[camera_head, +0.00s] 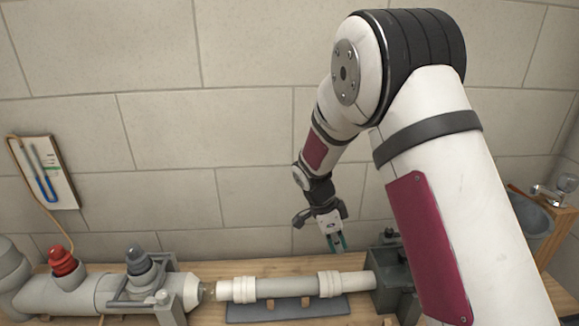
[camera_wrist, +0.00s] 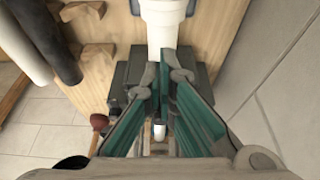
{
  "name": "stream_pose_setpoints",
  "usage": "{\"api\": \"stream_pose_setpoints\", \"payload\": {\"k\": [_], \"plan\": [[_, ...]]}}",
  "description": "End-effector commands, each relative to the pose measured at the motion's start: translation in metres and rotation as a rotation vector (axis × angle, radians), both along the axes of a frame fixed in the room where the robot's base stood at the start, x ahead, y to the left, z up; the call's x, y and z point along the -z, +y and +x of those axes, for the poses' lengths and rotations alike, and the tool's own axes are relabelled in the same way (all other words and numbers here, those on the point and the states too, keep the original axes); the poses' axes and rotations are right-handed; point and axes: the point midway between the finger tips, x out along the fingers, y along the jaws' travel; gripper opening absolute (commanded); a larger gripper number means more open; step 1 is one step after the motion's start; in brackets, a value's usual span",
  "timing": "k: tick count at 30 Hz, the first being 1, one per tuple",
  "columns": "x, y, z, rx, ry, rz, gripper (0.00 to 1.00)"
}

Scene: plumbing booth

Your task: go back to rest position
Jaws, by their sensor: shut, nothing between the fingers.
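My gripper (camera_head: 337,243) hangs at the end of my arm above the right part of the wooden bench, in front of the tiled wall. In the wrist view its two teal-lined fingers (camera_wrist: 160,112) point away from the camera and close together. It is shut with nothing between the fingers. A white pipe (camera_head: 300,284) with collars lies on the bench below and to the left of the gripper. The gripper appears apart from it. The pipe also shows in the wrist view (camera_wrist: 162,32), past the fingertips.
A grey clamp block (camera_head: 392,285) stands at the pipe's right end. At left are a grey pipe with a red valve cap (camera_head: 62,262) and a dark grey cap (camera_head: 139,261). A gauge board (camera_head: 45,172) hangs on the wall. A bucket (camera_head: 531,220) and tap (camera_head: 553,193) stand right.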

Motion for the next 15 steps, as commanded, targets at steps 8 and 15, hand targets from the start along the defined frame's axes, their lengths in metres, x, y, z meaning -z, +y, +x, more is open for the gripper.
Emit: {"api": "stream_pose_setpoints", "payload": {"k": [8, 15], "plan": [[-0.073, -0.006, -0.025, -0.193, 0.003, 0.064, 0.00], [-0.139, -0.013, -0.065, -0.433, -0.005, 0.111, 0.00]]}}
